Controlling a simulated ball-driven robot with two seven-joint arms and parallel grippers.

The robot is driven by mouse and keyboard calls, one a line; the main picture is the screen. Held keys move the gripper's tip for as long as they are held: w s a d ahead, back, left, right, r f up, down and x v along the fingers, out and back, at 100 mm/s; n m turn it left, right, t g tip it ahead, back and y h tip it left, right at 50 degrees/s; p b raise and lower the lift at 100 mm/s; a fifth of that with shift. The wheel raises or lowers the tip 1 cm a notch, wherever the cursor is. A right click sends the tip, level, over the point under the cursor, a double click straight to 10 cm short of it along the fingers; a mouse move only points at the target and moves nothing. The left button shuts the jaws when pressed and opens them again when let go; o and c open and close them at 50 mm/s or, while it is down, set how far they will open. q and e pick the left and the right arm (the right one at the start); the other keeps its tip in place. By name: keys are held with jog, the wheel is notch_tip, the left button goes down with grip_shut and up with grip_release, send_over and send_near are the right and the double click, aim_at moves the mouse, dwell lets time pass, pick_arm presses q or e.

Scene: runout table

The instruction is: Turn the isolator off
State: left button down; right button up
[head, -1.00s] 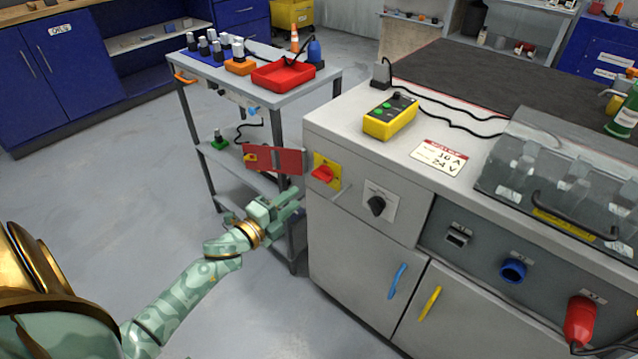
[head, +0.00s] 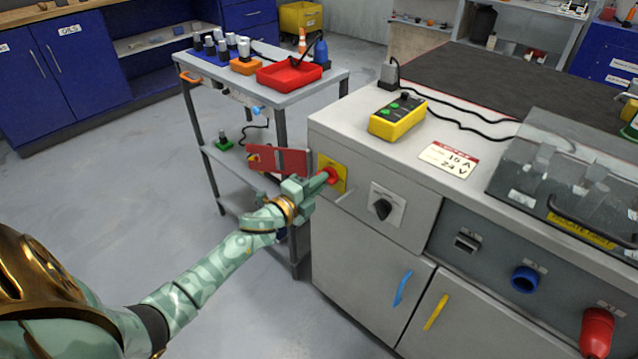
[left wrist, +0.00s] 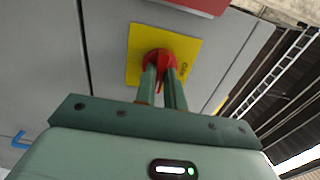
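The isolator is a red rotary knob (head: 333,175) on a yellow plate (head: 341,187), on the bench's left front face. In the left wrist view the knob (left wrist: 160,57) sits on its yellow plate (left wrist: 190,52). My left gripper (head: 321,181) is at the knob, its fingers straight towards the panel. In the left wrist view the left gripper (left wrist: 163,75) has its fingers close together, with red of the knob between and around the tips; it looks shut on the knob. The knob's pointing direction is mostly hidden. My right gripper is not in view.
A red flap (head: 283,161) stands out left of the isolator plate, above my gripper. A black rotary switch (head: 384,208) is to the right. A grey trolley (head: 290,97) stands behind my arm. Open floor (head: 130,210) lies to the left.

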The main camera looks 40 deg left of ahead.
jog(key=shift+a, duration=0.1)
pick_arm(q)
jog(key=shift+s+f+n+p, duration=0.1)
jog(key=shift+n+p, duration=3.75)
jog(key=shift+n, duration=5.05)
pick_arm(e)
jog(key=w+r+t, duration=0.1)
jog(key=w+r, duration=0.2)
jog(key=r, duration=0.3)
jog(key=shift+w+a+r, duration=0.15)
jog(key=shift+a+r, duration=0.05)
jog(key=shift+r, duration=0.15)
pick_arm(q)
jog(key=c, duration=1.5)
grip_release()
